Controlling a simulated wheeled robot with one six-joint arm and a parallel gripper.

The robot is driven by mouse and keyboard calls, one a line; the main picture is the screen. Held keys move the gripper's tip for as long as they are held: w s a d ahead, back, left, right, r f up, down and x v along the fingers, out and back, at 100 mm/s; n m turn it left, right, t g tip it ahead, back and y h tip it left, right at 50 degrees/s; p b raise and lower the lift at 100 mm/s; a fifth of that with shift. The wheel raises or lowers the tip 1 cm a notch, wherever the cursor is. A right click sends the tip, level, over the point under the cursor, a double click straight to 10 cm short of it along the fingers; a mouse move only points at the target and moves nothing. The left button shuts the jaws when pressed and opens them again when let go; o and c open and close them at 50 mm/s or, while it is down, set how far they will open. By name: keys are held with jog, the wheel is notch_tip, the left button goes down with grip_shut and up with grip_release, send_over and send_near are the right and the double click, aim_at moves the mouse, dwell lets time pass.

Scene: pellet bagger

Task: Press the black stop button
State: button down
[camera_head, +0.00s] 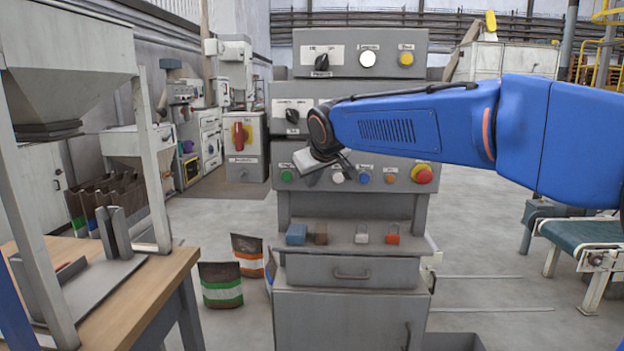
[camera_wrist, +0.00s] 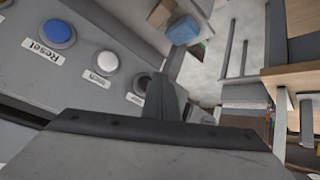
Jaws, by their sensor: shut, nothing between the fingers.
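The grey control panel (camera_head: 440,187) has a lower row of buttons. No black button shows clearly in the head view; my gripper (camera_head: 318,163) covers the spot between the green button (camera_head: 287,175) and the white button (camera_head: 338,177). In the wrist view, the fingers of my gripper (camera_wrist: 163,85) are together and empty, close to the panel face. They hide most of a third button, past the blue Reset button (camera_wrist: 58,33) and white Inch button (camera_wrist: 106,62). Its small label (camera_wrist: 135,99) is unreadable. I cannot tell whether the fingers touch it.
An orange button (camera_head: 390,178) and a red mushroom button (camera_head: 422,174) sit farther right in the row. Below, a shelf holds a blue block (camera_head: 296,234) and several small items. A wooden table (camera_head: 125,295) stands left; a conveyor (camera_head: 590,232) stands right.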

jog(key=s, duration=0.5)
jog(key=shift+s, duration=0.2)
jog(key=s+d+f+m+g+h, duration=0.15)
jog(key=s+d+f, duration=0.25)
jog(key=s+d, duration=0.5)
jog(key=s+d+f+m+h, duration=0.15)
jog(key=s+d+f, duration=0.3)
jog(key=d, duration=0.75)
jog(key=s+d+f+m+g, duration=0.1)
jog(key=s+d+f, duration=0.2)
jog(key=s+f, duration=0.2)
jog(key=s+d+f+m, duration=0.1)
jog(key=s+d+f, duration=0.3)
jog(key=s, duration=0.6)
jog(key=s+d+f+m+g, duration=0.1)
jog(key=s+d+f+m, duration=0.1)
jog(key=s+d+f, duration=0.2)
jog(key=s+f, duration=0.2)
jog(key=s, duration=0.2)
jog(key=shift+g, duration=0.35)
jog(key=c, duration=2.4)
grip_release()
jog(key=shift+c, duration=0.2)
